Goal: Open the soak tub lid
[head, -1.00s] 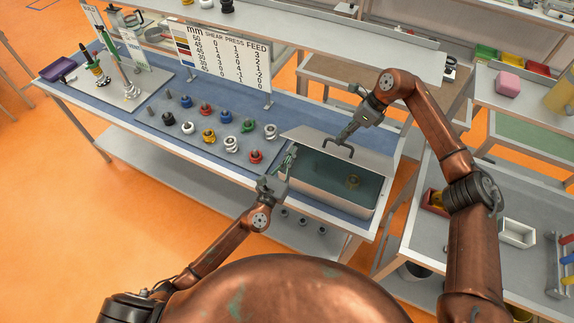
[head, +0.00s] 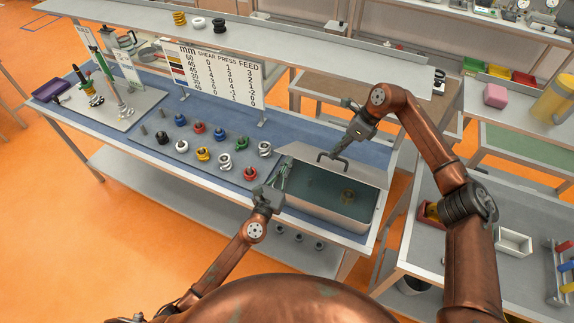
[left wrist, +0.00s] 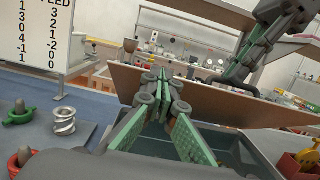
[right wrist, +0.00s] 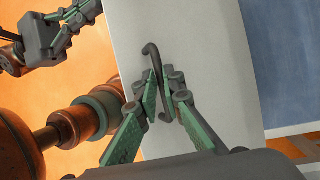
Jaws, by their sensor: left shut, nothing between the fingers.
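The soak tub (head: 318,213) is a grey metal box with dark water in it, at the right end of the bench. Its lid (head: 300,153) stands tilted up at the far side, and the water shows below it. The lid's dark bar handle (head: 321,158) faces me. My right gripper (head: 335,153) is at that handle. In the right wrist view, the handle (right wrist: 151,48) runs between the fingers (right wrist: 164,82), which look shut on it. My left gripper (head: 286,168) is shut and empty by the tub's left end; its fingertips meet in the left wrist view (left wrist: 160,72).
Several coloured collars on pegs (head: 203,153) stand on a plate left of the tub. A number board (head: 212,73) stands behind them. A shelf (head: 330,48) runs above the bench's back. A round brass-coloured piece (head: 348,195) shows in the water.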

